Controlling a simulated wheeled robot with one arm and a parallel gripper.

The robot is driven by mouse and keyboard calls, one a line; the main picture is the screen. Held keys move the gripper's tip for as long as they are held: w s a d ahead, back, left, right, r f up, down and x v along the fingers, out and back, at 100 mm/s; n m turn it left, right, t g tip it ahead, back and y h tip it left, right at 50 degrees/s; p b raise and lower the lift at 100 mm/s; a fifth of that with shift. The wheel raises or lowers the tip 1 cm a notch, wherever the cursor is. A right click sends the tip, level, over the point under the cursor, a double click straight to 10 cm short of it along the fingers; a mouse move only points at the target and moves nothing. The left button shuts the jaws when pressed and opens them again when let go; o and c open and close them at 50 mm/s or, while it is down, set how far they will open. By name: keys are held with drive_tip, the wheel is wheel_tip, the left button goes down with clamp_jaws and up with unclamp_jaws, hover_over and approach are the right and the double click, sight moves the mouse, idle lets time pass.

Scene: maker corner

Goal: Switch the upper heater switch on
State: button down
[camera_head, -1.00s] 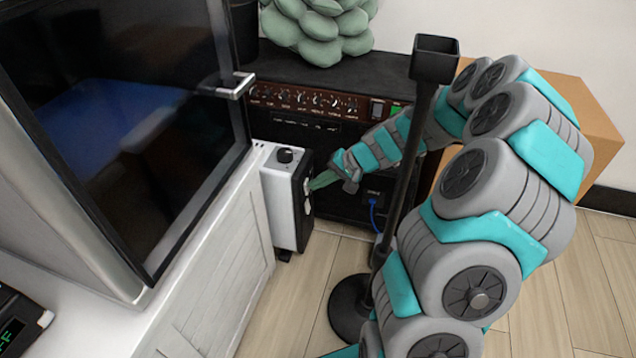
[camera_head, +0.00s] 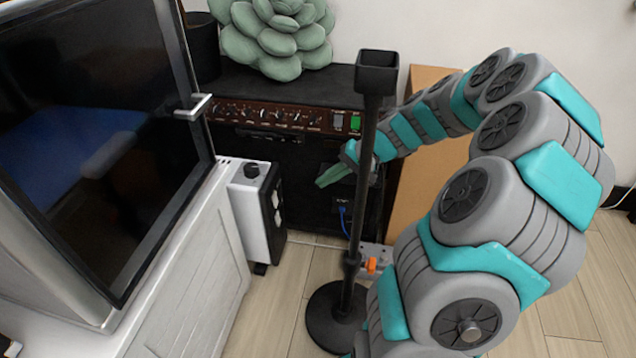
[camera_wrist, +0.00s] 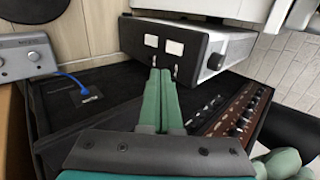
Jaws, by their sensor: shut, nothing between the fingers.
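The heater (camera_head: 248,212) is a white box with a black front panel and a black knob on top. It stands on the floor beside the white cabinet. The panel carries two pale switches: the upper heater switch (camera_head: 275,199) and the lower one (camera_head: 278,217). In the wrist view the upper switch (camera_wrist: 174,47) is the one nearer the knob, beside the lower switch (camera_wrist: 151,41). Their on or off positions are too small to tell. My gripper (camera_head: 322,182) has green fingers, shut and empty. It is right of the panel, apart from it, with the fingertips (camera_wrist: 160,72) pointing toward the switches.
A black stand (camera_head: 359,190) rises in front of my forearm. An amplifier (camera_head: 290,120) with knobs and a green light is behind, carrying a green plant (camera_head: 275,40). A cardboard box (camera_head: 415,195) is behind my arm. The white cabinet (camera_head: 180,280) bounds the left.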

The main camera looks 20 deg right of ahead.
sight(277, 203)
idle(0.4)
drive_tip(key=s+d+f+m+t+y+p, duration=0.2)
drive_tip(key=f+m+y, duration=0.4)
drive_tip(key=m, duration=1.2)
drive_tip(key=shift+d+f+t+p, duration=0.55)
drive_tip(key=shift+f+t, duration=0.85)
drive_tip(key=shift+f, duration=0.25)
drive_tip(key=b+x, duration=0.1)
drive_tip(key=x, duration=1.3)
drive_tip(key=shift+s+a+r+b, duration=0.15)
drive_tip(key=shift+r+b, duration=0.05)
drive_tip(key=shift+b, duration=0.2)
